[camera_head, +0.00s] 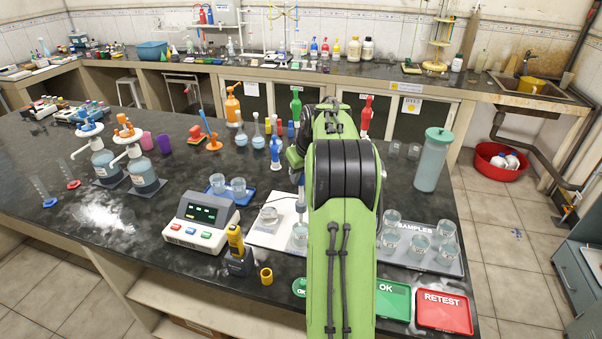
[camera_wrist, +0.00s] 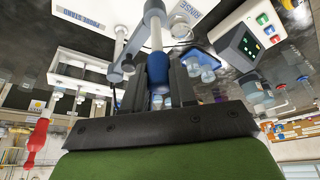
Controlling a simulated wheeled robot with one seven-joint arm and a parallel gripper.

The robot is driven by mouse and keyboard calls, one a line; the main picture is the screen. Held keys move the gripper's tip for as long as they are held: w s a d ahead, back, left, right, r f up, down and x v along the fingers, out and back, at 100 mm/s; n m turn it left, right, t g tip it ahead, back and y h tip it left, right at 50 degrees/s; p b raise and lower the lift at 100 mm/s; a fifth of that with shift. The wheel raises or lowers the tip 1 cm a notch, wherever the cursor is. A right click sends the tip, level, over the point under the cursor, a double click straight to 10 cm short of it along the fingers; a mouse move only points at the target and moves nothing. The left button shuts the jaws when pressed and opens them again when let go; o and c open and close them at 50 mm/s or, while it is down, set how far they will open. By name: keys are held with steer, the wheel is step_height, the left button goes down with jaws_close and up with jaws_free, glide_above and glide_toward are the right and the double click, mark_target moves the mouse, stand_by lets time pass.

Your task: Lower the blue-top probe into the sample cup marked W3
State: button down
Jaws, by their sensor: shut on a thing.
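My gripper (camera_wrist: 158,82) is shut on the blue-top probe (camera_wrist: 157,36), which shows its blue cap and pale body between the dark fingers in the wrist view. Several clear sample cups (camera_head: 419,243) stand on the grey samples tray (camera_head: 452,268) to the right of my arm. Their marks are too small to read, so I cannot tell which is W3. The probe's lower end is not clearly seen.
A white probe stand (camera_wrist: 72,42) shows in the wrist view. A tall green-lidded bottle (camera_head: 432,160) stands behind the samples tray. Green OK (camera_head: 392,308) and red retest (camera_head: 444,315) trays lie in front.

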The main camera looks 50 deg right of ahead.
mark_target(302, 188)
step_height(302, 188, down, 7)
steer(key=b, duration=0.3)
steer(key=shift+r, duration=0.35)
steer(key=c, duration=0.9)
jaws_free()
steer(key=p+v, duration=0.3)
steer(key=v, duration=1.3)
steer(key=shift+w, duration=0.15)
